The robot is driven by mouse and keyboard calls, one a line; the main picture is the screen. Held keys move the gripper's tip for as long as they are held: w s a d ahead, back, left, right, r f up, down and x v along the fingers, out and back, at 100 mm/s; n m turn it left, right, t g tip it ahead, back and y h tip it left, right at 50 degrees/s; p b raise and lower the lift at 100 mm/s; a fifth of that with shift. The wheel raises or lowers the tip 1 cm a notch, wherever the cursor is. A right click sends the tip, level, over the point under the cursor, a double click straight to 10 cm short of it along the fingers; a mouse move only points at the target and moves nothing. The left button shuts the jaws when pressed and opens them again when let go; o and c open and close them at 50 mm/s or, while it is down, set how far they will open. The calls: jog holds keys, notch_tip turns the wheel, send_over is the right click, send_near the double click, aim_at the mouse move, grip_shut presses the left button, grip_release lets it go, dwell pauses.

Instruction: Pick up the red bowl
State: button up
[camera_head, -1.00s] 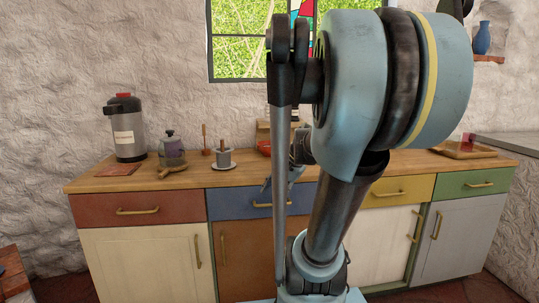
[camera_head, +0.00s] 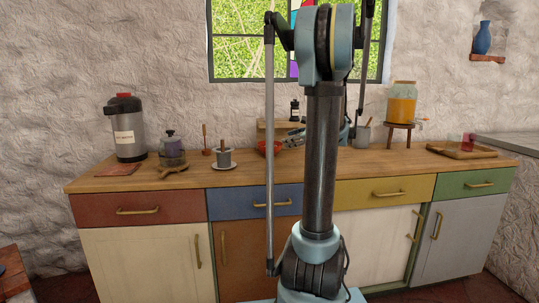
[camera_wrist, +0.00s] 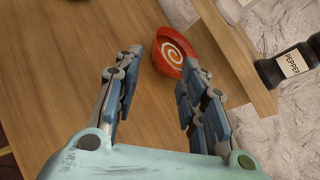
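The red bowl (camera_wrist: 172,52) has a white spiral inside and sits on the wooden counter, beside the edge of a wooden shelf or box. In the head view the bowl (camera_head: 268,147) shows only in part, behind my arm's rod and beside my gripper (camera_head: 292,140). In the wrist view my gripper (camera_wrist: 157,85) has its two blue fingers spread wide with nothing between them. The bowl lies just beyond the fingertips, closer to the right finger. I cannot tell whether that finger touches it.
A pepper jar (camera_wrist: 290,65) stands near the shelf (camera_wrist: 235,50). A cup on a saucer (camera_head: 223,157), a grinder (camera_head: 172,148) and an urn (camera_head: 127,130) stand to the left. A juice dispenser (camera_head: 402,105) and a tray (camera_head: 462,152) are at the right.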

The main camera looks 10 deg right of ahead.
send_near(267, 148)
jog(key=w+a, duration=0.1)
jog(key=w, duration=0.1)
jog(key=w+a, duration=0.1)
jog(key=shift+w+a, duration=0.3)
jog(key=shift+w, duration=0.1)
jog(key=shift+f+x, duration=0.15)
jog(key=shift+x, duration=1.25)
jog(key=shift+f+x, duration=0.15)
jog(key=shift+x, duration=1.25)
jog(key=shift+d, duration=0.15)
jog(key=shift+c, duration=0.3)
grip_shut()
